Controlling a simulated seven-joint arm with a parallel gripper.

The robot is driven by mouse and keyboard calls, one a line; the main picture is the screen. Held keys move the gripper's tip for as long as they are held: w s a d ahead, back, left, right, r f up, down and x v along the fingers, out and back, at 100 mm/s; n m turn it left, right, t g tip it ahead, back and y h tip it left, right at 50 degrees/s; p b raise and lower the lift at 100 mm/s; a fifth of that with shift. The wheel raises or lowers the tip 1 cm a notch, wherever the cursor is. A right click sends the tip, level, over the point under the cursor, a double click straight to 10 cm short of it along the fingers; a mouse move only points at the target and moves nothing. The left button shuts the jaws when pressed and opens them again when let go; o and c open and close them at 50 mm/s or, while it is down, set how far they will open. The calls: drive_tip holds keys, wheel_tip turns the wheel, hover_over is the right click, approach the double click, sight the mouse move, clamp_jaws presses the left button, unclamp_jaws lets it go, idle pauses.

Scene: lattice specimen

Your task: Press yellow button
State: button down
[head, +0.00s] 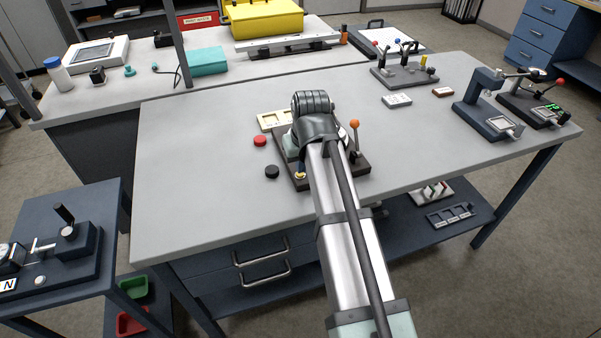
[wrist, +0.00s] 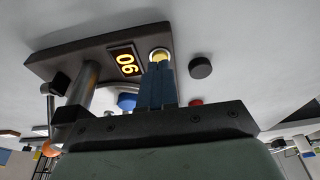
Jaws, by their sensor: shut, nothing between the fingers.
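The yellow button (head: 300,176) sits at the front left corner of a dark device base (head: 292,184) on the grey bench. In the wrist view the yellow button (wrist: 159,54) shows as a round top in a pale ring, right at the tips of my gripper (wrist: 158,65). The dark blue fingers are together with nothing between them. They cover part of the button; I cannot tell whether they touch it. In the head view my arm hides much of the device.
A display with amber digits (wrist: 126,62) and a blue button (wrist: 127,101) are on the device. An orange-knobbed lever (head: 355,125) stands at its right. A black cap (head: 272,172) and a red cap (head: 260,141) lie to its left. The bench's left part is clear.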

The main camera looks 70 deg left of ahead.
drive_tip(key=shift+x, duration=1.05)
idle(0.5)
drive_tip(key=shift+a+v, duration=0.1)
drive_tip(key=shift+v, duration=0.9)
drive_tip(key=shift+a+v, duration=0.15)
drive_tip(key=shift+v, duration=0.85)
drive_tip(key=shift+r, duration=0.1)
